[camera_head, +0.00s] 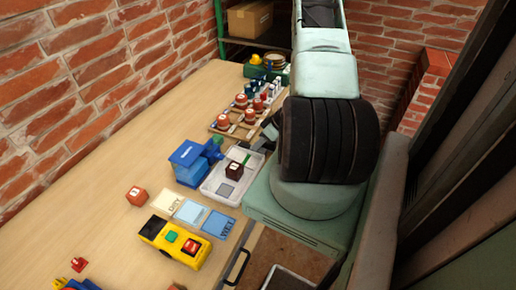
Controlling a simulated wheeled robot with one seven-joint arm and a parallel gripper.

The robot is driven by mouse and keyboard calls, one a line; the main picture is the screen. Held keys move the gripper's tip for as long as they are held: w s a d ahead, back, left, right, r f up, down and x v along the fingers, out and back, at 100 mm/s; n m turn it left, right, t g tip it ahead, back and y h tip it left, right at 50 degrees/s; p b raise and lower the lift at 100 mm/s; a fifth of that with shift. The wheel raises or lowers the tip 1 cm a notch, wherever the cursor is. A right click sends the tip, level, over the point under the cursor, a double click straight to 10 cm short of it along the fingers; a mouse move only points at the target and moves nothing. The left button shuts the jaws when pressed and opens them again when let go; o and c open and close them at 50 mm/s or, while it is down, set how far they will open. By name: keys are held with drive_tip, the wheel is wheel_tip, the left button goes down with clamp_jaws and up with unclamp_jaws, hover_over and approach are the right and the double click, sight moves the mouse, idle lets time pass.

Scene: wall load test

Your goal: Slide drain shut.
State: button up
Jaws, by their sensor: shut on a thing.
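A white tray (209,188) lies on the wooden table, with a dark grey square (226,189) on its floor that may be the drain opening. A dark red-brown cube (234,171) with a pale mark stands in it, and a thin green bar (246,158) shows near its far right end. My gripper (262,146) is at the tray's far right corner, partly hidden by my arm. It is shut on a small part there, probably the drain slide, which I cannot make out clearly. How far the drain is open cannot be told.
A blue machine (190,163) stands left of the tray. Racks of red-topped pieces (240,116) stand behind. The table's left side is mostly clear; brick walls enclose it.

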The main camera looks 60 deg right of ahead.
drive_tip(key=shift+w, duration=0.15)
drive_tip(key=shift+w+a+p, duration=0.15)
drive_tip(key=shift+w+p, duration=0.1)
drive_tip(key=shift+w, duration=0.7)
drive_tip(key=shift+w+a+p, duration=0.1)
drive_tip(key=shift+w+p, duration=0.15)
drive_tip(key=shift+w, duration=0.7)
drive_tip(key=o, duration=0.8)
drive_tip(key=shift+r, duration=0.1)
wheel_tip(320, 180, up, 7)
drive_tip(key=p, duration=0.7)
